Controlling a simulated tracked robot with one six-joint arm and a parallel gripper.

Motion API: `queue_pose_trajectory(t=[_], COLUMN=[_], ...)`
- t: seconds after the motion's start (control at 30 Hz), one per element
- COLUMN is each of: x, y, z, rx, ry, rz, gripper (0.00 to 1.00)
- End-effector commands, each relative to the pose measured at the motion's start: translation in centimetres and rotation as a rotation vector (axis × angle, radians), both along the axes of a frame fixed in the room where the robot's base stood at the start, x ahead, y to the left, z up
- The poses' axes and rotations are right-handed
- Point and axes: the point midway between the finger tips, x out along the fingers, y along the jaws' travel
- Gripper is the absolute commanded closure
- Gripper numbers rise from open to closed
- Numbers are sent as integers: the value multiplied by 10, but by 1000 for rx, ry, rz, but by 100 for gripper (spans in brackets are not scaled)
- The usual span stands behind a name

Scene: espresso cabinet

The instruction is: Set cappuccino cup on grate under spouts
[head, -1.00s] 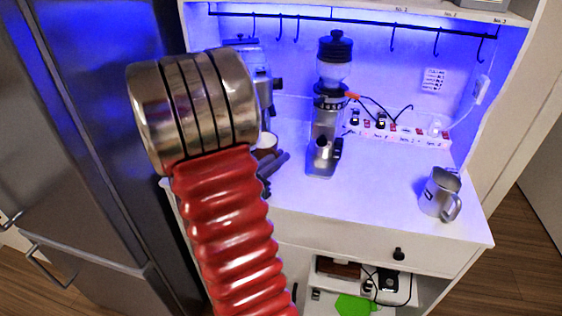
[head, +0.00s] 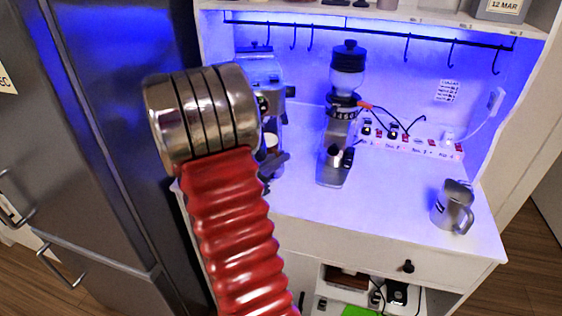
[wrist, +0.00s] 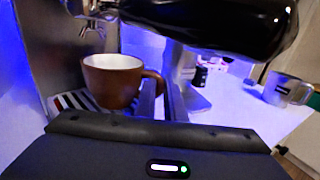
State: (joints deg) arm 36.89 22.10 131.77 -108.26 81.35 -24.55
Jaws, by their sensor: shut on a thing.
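The cappuccino cup (wrist: 112,84) is brown with a white inside and stands upright in the wrist view, its handle to the right. My gripper (wrist: 160,98) is shut on the handle. The striped grate (wrist: 70,101) shows below and left of the cup; I cannot tell whether the cup touches it. A metal spout part (wrist: 93,22) is above the cup at upper left. In the head view the cup (head: 271,141) is partly hidden, close in front of the espresso machine (head: 262,75), with my gripper (head: 276,163) beside it.
A dark portafilter handle (wrist: 215,22) crosses above my gripper in the wrist view. The grinder (head: 342,120) stands to the right of the machine. A steel pitcher (head: 453,206) is at the counter's right. The counter between grinder and pitcher is clear.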

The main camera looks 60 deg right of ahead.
Motion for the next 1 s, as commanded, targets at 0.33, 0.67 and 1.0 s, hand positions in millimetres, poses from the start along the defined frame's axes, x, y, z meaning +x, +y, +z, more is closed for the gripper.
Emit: queue_pose_trajectory(t=[0.33,0.67,1.0], x=[15,29,29], y=[-8,-15,-15], z=[0,-1,-4], rx=[0,0,-1], ry=[0,-1,-1], rz=[0,0,0], gripper=[100,100,100])
